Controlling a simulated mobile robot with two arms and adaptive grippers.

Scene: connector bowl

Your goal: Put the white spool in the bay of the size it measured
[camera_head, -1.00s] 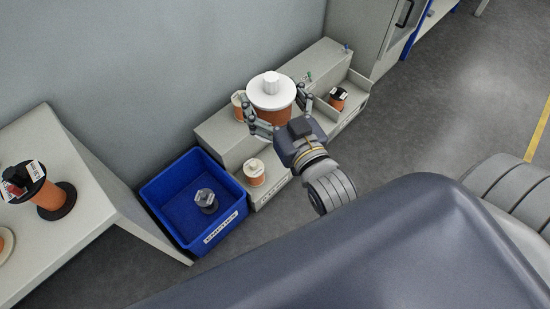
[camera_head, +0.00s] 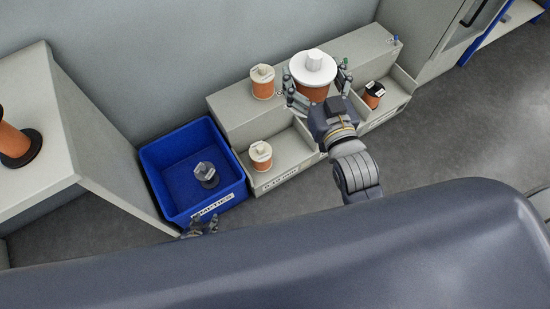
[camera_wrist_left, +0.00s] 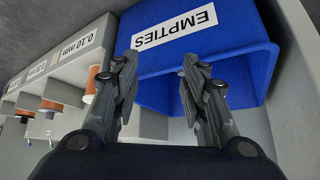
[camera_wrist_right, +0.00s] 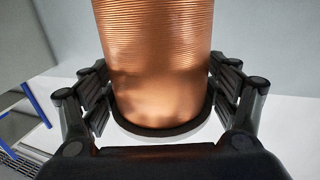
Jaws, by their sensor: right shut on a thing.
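The white spool (camera_head: 312,69) has a wide white flange on top and copper wire below. My right gripper (camera_head: 318,84) is shut on it and holds it upright over the middle of the grey bay rack (camera_head: 228,116). In the right wrist view its copper winding (camera_wrist_right: 155,60) stands between the fingers. The front-left bay, labelled 0.10 mm (camera_wrist_left: 76,46), holds a small copper spool (camera_head: 261,156). The right bay holds a dark-topped spool (camera_head: 373,95). The bay behind the white spool is partly hidden. My left gripper (camera_head: 201,228) is open and empty in front of the blue bin.
The blue EMPTIES bin (camera_head: 165,160) holds one bare spool (camera_head: 206,174). Another copper spool (camera_head: 262,83) stands on the rack's upper step. A table (camera_head: 85,130) at left carries a dark-flanged copper spool (camera_head: 14,144). Open floor (camera_head: 450,130) lies to the right.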

